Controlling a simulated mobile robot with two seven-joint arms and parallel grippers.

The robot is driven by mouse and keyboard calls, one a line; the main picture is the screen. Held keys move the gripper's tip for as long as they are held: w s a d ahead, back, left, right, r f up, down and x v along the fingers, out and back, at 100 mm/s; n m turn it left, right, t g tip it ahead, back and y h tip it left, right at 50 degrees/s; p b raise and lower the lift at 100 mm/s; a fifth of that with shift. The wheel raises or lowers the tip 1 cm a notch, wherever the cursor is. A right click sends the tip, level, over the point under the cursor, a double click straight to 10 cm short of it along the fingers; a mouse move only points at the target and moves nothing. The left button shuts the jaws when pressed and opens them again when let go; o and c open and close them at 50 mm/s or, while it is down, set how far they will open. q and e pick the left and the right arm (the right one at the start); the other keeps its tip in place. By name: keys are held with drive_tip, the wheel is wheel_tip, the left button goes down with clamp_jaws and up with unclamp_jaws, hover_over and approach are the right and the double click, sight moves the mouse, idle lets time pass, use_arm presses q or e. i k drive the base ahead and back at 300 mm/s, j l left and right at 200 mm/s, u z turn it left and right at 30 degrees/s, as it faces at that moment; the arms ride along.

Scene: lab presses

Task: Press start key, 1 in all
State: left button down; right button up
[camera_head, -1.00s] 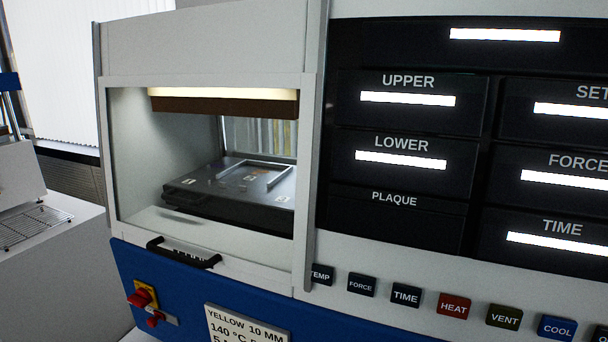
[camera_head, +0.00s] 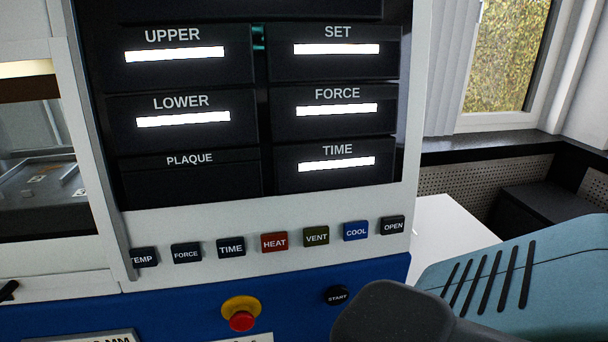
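The start key (camera_head: 337,295) is a round black button marked START on the blue lower panel of the press (camera_head: 175,302). It sits below the key row and to the right of a red emergency knob on a yellow base. A part of my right arm, dark grey and teal, comes in from the lower right. Its dark rounded end lies just below and right of the start key in the picture. I cannot tell whether it touches the panel. No gripper fingers of either arm show.
A row of keys holds TEMP, FORCE, TIME, HEAT (camera_head: 275,242), VENT, COOL and OPEN. The red emergency knob (camera_head: 242,321) is close left of the start key. The press chamber (camera_head: 38,180) is at the left. A white table (camera_head: 445,222) and a window (camera_head: 510,55) are at the right.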

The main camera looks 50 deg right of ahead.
sight(337, 294)
drive_tip(key=z, duration=1.8)
